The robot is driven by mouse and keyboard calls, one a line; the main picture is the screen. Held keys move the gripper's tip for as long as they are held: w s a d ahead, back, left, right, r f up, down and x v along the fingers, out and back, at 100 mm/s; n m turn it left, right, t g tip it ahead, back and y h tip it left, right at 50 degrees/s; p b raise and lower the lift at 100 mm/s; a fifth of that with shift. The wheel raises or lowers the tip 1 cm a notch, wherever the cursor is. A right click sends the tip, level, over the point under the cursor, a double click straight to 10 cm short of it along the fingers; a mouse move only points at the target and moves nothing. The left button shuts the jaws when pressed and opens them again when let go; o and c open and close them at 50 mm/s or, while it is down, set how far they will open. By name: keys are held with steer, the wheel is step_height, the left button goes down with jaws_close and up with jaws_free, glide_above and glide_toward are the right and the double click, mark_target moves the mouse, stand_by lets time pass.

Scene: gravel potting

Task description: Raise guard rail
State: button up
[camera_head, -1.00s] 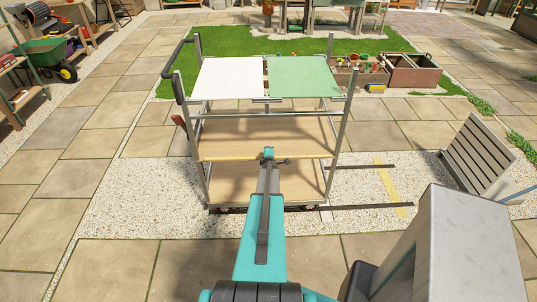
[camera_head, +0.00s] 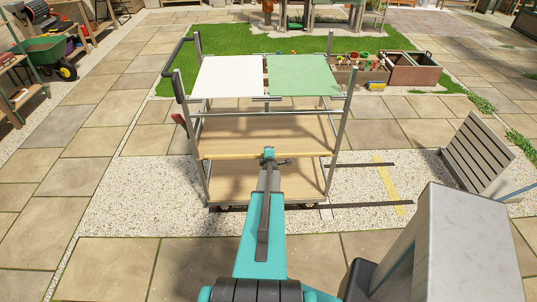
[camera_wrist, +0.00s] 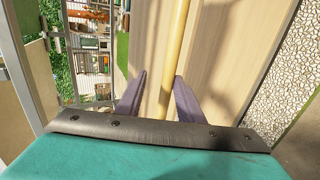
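The guard rail is a thin yellow bar (camera_head: 228,155) along the front edge of the middle wooden shelf (camera_head: 235,142) of a metal-framed cart. It lies low, about level with that shelf. In the wrist view the rail (camera_wrist: 178,35) runs lengthwise between the two dark fingers of my gripper (camera_wrist: 160,76). The fingers are apart, with the rail nearer the right one; contact cannot be told. In the head view my gripper (camera_head: 268,153) is at the middle of the rail, and the arm hides part of the lower shelf.
The cart's top holds a white panel (camera_head: 228,77) and a green panel (camera_head: 302,76). Metal posts (camera_head: 341,125) stand at its corners, with a crossbar (camera_head: 300,113) above the middle shelf. A slatted bench (camera_head: 477,155) stands at the right. Gravel and paving in front are mostly clear.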

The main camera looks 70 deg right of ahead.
steer(key=p+v, duration=0.1)
steer(key=v, duration=0.8)
steer(key=shift+r, duration=0.5)
stand_by(0.8)
stand_by(0.5)
steer(key=p+v, duration=0.3)
steer(key=v, duration=1)
steer(key=shift+a+r+p, duration=0.15)
steer(key=shift+r+p, duration=0.05)
steer(key=shift+p, duration=0.1)
stand_by(0.6)
steer(key=shift+s, duration=0.1)
steer(key=shift+a, duration=0.1)
stand_by(0.6)
